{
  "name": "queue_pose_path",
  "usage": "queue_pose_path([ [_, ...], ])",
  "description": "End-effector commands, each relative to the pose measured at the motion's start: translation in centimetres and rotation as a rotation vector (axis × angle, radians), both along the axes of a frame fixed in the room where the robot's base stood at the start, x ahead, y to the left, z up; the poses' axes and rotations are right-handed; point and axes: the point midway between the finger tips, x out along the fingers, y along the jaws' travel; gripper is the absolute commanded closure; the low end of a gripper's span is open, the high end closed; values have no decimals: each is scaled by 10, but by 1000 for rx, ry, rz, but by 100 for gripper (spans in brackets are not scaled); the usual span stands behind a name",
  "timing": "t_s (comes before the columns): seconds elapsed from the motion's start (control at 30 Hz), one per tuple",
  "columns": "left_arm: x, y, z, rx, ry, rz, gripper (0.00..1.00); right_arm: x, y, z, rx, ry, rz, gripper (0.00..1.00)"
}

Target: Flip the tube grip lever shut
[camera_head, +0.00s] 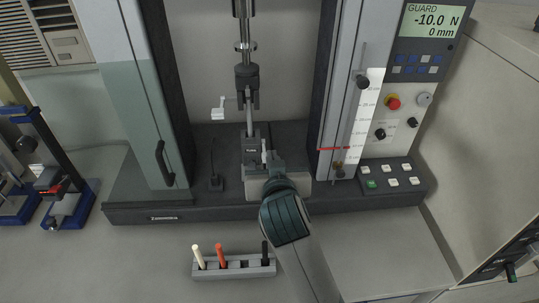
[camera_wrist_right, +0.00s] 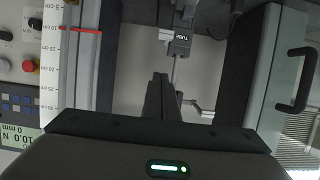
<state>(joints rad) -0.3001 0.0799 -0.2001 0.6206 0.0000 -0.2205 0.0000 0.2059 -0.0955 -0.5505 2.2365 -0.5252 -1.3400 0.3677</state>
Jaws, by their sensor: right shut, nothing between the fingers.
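The tube grip (camera_head: 251,146) is a dark block marked TUBE, low in the middle of the test machine. It also shows at the top of the right wrist view (camera_wrist_right: 181,42), which is upside down. A small pale piece, seemingly its lever (camera_head: 264,151), is on the block's right side; it also shows in the wrist view (camera_wrist_right: 165,35). I cannot tell how far it is turned. My right gripper (camera_head: 266,162) is shut and empty, just in front of the grip; contact cannot be told. Its fingers also show in the wrist view (camera_wrist_right: 160,78). My left gripper is not in view.
An upper grip (camera_head: 247,77) with a white crank (camera_head: 219,108) hangs above the tube grip. Machine columns and a guard door (camera_head: 150,125) flank the space. A rack (camera_head: 207,271) with several sticks stands in front. The display (camera_head: 434,19) reads -10.0 N, 0 mm.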

Motion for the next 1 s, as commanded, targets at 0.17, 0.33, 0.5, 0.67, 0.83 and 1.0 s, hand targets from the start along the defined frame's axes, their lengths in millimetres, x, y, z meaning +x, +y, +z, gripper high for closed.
queue_pose_path([
  [0.17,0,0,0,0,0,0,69,0,0,1,1,-1,0,100],
  [0.33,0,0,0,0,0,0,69,0,0,0,1,-1,0,100],
  [0.5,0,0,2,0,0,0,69,5,0,0,0,0,-1,100],
  [0.67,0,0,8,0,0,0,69,18,0,-4,-2,-1,0,100],
  [0.83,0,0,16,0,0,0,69,39,-1,-11,-4,1,-2,100],
  [1.0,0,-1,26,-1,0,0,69,65,-1,-20,-4,2,-1,100],
])
